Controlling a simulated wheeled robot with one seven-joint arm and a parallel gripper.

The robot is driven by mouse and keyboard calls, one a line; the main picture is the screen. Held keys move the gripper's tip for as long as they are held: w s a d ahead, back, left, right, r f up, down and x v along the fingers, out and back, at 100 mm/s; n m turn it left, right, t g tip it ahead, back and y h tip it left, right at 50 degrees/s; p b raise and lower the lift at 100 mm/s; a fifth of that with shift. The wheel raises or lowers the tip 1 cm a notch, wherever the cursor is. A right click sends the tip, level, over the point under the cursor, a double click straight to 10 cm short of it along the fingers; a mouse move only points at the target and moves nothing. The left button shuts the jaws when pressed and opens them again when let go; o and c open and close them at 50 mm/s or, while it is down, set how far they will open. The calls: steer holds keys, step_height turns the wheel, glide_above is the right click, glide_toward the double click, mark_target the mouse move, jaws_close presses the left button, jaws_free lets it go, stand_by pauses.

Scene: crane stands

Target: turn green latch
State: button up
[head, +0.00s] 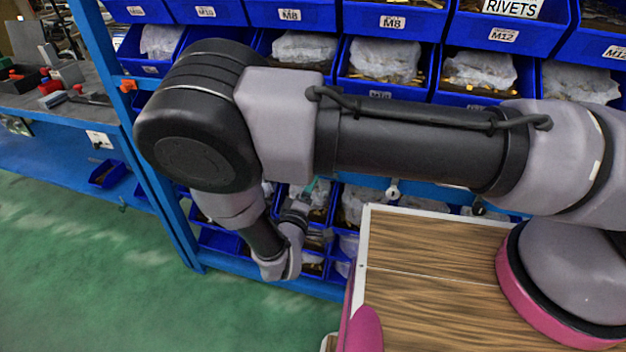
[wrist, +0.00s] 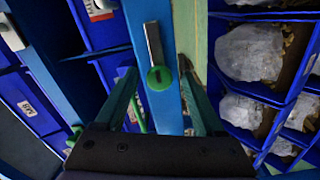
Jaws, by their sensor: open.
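In the wrist view, the green latch (wrist: 159,79) is a round green disc with a grey metal bar pointing up the picture from it, mounted on a blue upright. My gripper (wrist: 160,74) is open, with one finger on each side of the disc in the picture and visible gaps between them. I cannot tell how far the fingertips are from the panel. In the head view, my gripper (head: 309,187) is small and partly hidden among the lower bins, and I cannot make out the green latch there.
Blue bins (wrist: 252,53) with bagged parts stand right of the upright in the wrist view. In the head view, rows of labelled bins (head: 290,15) fill the rack, and a wooden top (head: 430,270) lies at lower right. Open green floor (head: 120,270) is at left.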

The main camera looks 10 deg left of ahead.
steer(key=s, duration=0.8)
steer(key=shift+s+a, duration=0.35)
